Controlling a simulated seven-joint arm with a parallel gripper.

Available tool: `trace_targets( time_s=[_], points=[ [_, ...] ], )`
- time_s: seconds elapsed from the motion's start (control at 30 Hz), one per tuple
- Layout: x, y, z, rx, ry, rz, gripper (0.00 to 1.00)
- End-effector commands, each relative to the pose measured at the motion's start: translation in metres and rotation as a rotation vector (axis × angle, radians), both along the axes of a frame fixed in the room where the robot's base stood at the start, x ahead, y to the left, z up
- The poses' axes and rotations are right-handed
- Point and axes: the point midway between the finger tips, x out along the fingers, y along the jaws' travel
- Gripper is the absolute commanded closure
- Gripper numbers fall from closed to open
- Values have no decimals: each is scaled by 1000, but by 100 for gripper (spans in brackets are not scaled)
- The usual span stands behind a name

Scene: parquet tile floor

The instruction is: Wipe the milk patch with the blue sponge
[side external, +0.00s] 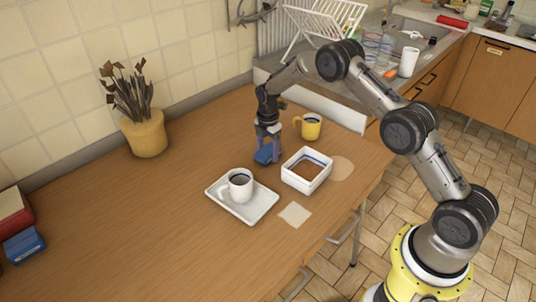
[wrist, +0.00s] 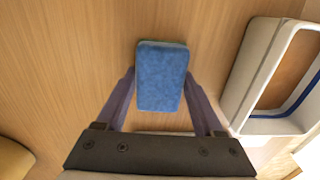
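The blue sponge (wrist: 161,78) is upright in the picture between the fingers of my gripper (wrist: 161,72) in the wrist view. Both fingertips press close against its long sides, with no clear gap. In the side view the sponge (side external: 263,156) is under my gripper (side external: 267,150), at or just above the wooden table; the exact height is unclear. A pale round patch (side external: 342,169) lies on the table right of the white box, and a pale square (side external: 295,214) lies in front of it. I cannot tell for certain which is milk.
A white open box (side external: 288,177) stands right of my gripper; it also shows in the wrist view (wrist: 245,80). A white tray (side external: 262,208) bears a white cup (side external: 240,185). A yellow mug (side external: 311,126) stands behind the box. The table's left middle is clear.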

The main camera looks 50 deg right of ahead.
Motion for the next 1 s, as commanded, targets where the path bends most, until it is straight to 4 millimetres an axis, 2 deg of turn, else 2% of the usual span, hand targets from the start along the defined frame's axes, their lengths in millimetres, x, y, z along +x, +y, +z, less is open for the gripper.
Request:
trace_targets(
  time_s=[0.03,0.2,0.37,1.0],
  points=[
    [0,0,0,0,0,0,56],
    [0,0,0,0,0,0,84],
    [0,0,5,0,-1,0,84],
    [0,0,51,0,-2,0,84]
  ],
)
